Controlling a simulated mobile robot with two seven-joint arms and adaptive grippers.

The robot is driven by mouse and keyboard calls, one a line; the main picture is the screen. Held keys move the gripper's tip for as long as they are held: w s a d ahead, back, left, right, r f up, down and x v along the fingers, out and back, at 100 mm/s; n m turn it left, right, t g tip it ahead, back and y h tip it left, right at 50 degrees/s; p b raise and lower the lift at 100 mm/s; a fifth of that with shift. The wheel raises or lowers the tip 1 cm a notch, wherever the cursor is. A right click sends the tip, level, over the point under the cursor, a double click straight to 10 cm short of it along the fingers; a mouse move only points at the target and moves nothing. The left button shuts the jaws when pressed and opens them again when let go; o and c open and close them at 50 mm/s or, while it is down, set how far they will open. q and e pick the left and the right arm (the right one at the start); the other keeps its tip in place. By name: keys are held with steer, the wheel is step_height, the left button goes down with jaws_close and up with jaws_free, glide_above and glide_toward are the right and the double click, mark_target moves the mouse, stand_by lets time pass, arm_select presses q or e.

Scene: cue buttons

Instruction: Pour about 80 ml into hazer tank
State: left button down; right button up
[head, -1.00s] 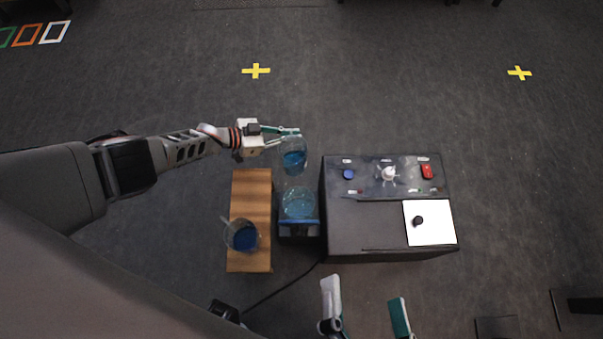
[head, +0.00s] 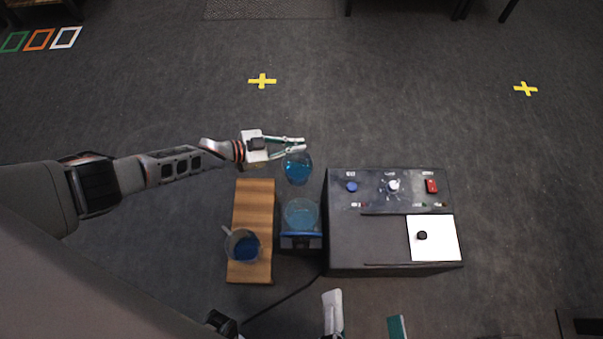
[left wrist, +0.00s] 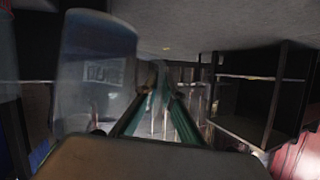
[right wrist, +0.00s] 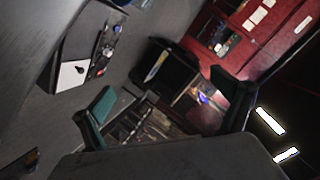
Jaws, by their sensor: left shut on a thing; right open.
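My left gripper (head: 303,145) is shut on a clear beaker (head: 297,168) with blue liquid in it. The beaker is held in the air at the far side of a clear round vessel (head: 301,214), which seems to be the hazer tank. That vessel holds pale blue liquid and sits on a black stand with a blue front edge. The beaker also shows, blurred, in the left wrist view (left wrist: 95,70), left of the fingers. No stream of liquid is visible. My right gripper (head: 365,321) is open and empty at the bottom edge of the head view.
A jug (head: 243,246) of darker blue liquid stands on a wooden board (head: 255,196) left of the tank. A black machine (head: 380,245) stands to the right, with a blue button, white knob, red switch and white plate. A cable runs across the floor.

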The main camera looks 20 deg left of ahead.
mark_target(296, 149)
arm_select(q)
steer(key=shift+s+d+r+m, duration=0.1)
steer(key=shift+s+r+m, duration=0.1)
steer(key=shift+r, duration=0.15)
steer(key=shift+s+d+r+m, duration=0.1)
steer(key=shift+r+m, duration=0.1)
steer(key=shift+r, duration=0.15)
steer(key=r, duration=0.1)
steer(key=r+m+t+p, duration=0.1)
steer(key=r, duration=0.1)
steer(key=shift+s+d+r+t, duration=0.3)
steer(key=shift+s+d+r, duration=0.05)
steer(key=shift+s+r, duration=0.05)
steer(key=s+r+m, duration=0.1)
steer(key=s+d+r+m+t+p, duration=0.1)
steer(key=shift+s, duration=0.3)
steer(key=shift+s+d+r+m+t+b, duration=0.2)
steer(key=shift+s+r+m+t, duration=0.15)
steer(key=shift+r+m, duration=0.4)
steer(key=shift+s+d+r+m+t+b, duration=0.1)
steer(key=shift+s+d+r+m+t, duration=0.2)
steer(key=shift+r+m, duration=0.5)
steer(key=shift+s+d+r+m+t+b, duration=0.2)
steer(key=shift+s+r+m, duration=0.25)
steer(key=shift+r, duration=0.6)
arm_select(e)
steer(key=shift+w+d+f+n, duration=0.1)
steer(key=shift+d+n, duration=0.35)
steer(key=shift+n, duration=0.35)
